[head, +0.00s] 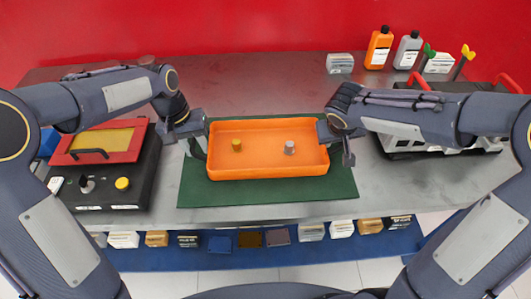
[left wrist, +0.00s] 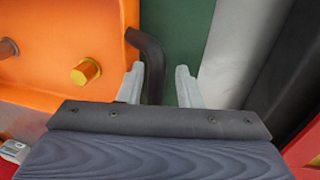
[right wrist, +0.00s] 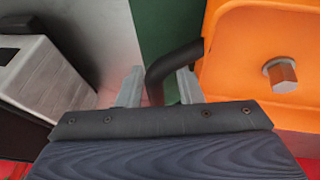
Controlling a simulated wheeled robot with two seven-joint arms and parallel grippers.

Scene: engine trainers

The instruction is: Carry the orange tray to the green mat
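The orange tray (head: 268,170) is over the green mat (head: 270,193) and appears to rest on it. A brass-coloured bolt (head: 236,146) and a silver bolt (head: 289,147) are in the tray. My left gripper (head: 196,146) is at the tray's left end; in the left wrist view its fingers (left wrist: 159,84) are apart, with the dark handle (left wrist: 151,62) between them, nearer one finger. My right gripper (head: 343,150) is at the right end; its fingers (right wrist: 159,86) are also apart, with the other dark handle (right wrist: 168,64) between them.
A red-and-black panel box (head: 135,140) stands left of the mat. A grey metal engine part (head: 405,140) stands to the right. Bottles (head: 379,48) and small boxes (head: 340,63) are at the back. A blue lower shelf (head: 290,252) with several parts lies in front.

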